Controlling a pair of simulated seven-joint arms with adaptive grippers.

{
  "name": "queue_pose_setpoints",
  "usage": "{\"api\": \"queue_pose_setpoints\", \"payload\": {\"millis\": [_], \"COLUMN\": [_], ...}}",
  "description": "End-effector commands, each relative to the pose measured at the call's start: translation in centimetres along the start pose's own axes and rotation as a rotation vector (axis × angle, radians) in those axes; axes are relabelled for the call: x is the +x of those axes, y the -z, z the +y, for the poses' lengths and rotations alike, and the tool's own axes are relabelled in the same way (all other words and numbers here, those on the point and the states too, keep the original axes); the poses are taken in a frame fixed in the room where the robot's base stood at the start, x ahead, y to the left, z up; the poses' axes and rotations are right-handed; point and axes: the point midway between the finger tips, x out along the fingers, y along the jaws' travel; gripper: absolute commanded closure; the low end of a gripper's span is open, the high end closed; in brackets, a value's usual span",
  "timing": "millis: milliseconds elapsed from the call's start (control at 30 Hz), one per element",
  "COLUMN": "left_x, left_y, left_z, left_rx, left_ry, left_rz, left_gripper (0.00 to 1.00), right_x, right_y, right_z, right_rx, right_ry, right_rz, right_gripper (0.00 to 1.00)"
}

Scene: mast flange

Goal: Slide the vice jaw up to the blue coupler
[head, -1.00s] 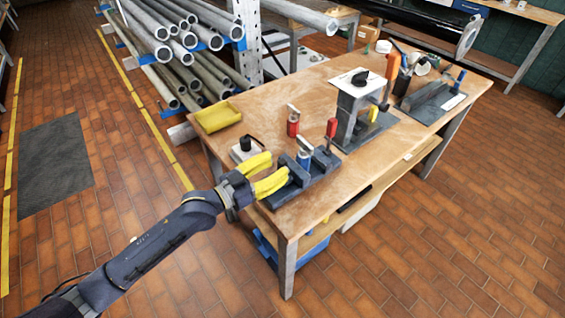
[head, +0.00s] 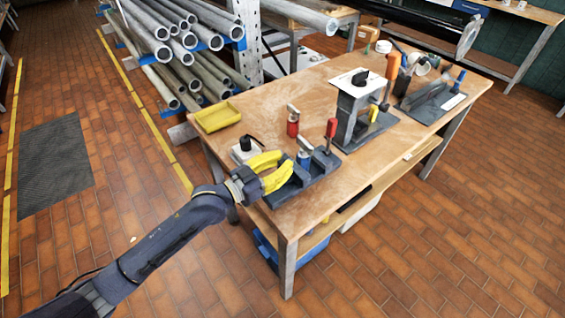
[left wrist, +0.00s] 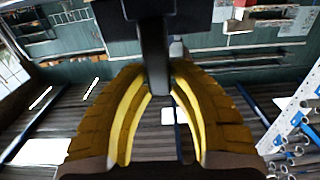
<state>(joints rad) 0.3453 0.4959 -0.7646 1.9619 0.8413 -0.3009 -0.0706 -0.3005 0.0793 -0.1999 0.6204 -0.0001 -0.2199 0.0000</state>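The vice (head: 318,178) is a dark grey fixture on the near left corner of the workbench. The blue coupler (head: 304,159), blue with a silvery top, stands upright in it. The vice jaw (head: 299,174) is a dark block on the gripper's side of the coupler, partly hidden by my fingers; I cannot tell the gap between them. My left gripper (head: 287,168) has yellow curved fingers closed in on the jaw. In the left wrist view the fingertips (left wrist: 161,92) press on both sides of a dark upright part (left wrist: 155,55). My right gripper is not in view.
A red-handled lever (head: 331,128) rises behind the coupler. A red coupler (head: 293,122), a white box with a black knob (head: 245,148) and a yellow tray (head: 217,116) are nearby. A grey stand (head: 350,110) is farther right. The bench (head: 370,170) is clear at its front middle.

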Motion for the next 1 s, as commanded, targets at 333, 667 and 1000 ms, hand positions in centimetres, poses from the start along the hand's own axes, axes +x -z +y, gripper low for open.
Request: {"api": "queue_pose_setpoints", "payload": {"millis": [333,667,1000], "left_x": [0.0,2.5,2.5], "left_y": [0.0,0.0,0.0], "left_z": [0.0,0.0,0.0], "left_rx": [0.000,0.000,0.000], "left_ry": [0.000,0.000,0.000], "left_rz": [0.000,0.001,0.001], "left_gripper": [1.00,1.00,0.61], "right_x": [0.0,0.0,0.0], "right_y": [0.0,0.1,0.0], "right_z": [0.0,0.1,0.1], "right_rx": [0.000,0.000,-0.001], "right_ry": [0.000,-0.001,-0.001], "right_rz": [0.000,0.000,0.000], "right_gripper": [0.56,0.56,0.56]}}
